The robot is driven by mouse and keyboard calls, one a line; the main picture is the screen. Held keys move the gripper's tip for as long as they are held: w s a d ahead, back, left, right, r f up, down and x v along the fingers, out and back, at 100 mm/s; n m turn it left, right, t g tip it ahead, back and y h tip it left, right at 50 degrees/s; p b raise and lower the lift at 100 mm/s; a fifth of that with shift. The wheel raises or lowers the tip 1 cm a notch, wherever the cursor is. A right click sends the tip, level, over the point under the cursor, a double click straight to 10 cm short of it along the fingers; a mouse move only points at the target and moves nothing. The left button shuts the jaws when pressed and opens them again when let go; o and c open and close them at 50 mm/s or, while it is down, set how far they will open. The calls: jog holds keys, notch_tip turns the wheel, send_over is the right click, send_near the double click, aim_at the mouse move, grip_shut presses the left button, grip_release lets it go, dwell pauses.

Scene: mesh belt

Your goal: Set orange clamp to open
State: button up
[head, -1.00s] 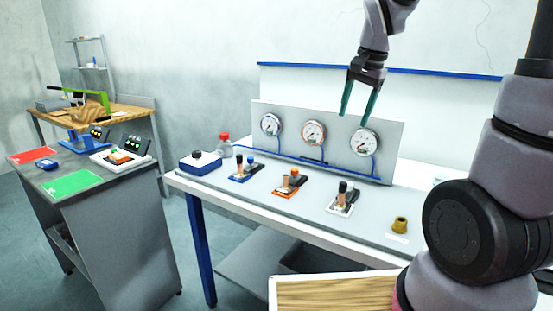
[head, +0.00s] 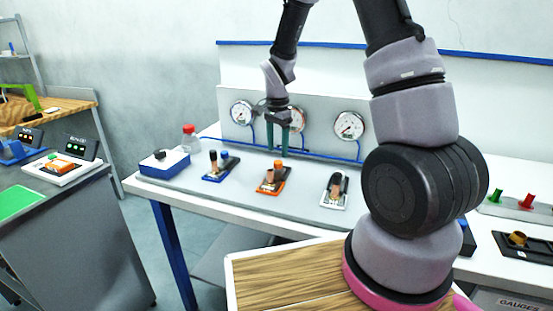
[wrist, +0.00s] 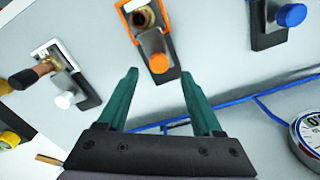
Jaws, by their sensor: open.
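The orange clamp (head: 271,187) is the middle one of three on the bench. It has an orange-edged base, an orange cap and a copper-coloured handle, which looks roughly upright in the head view. My gripper (head: 279,148) is open and empty, with its green fingers pointing down above the orange clamp, apart from it. In the wrist view, the orange clamp (wrist: 158,63) lies beyond the gap between the fingertips (wrist: 160,76).
The blue clamp (head: 219,172) stands left of the orange one and the white clamp (head: 335,190) right. Behind them are gauges (head: 348,125) on an upright panel with blue piping (head: 320,154).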

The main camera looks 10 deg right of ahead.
aim_at(278, 162)
jog(key=shift+f, duration=2.35)
jog(key=shift+d, duration=0.1)
jog(key=shift+c, duration=0.4)
grip_shut()
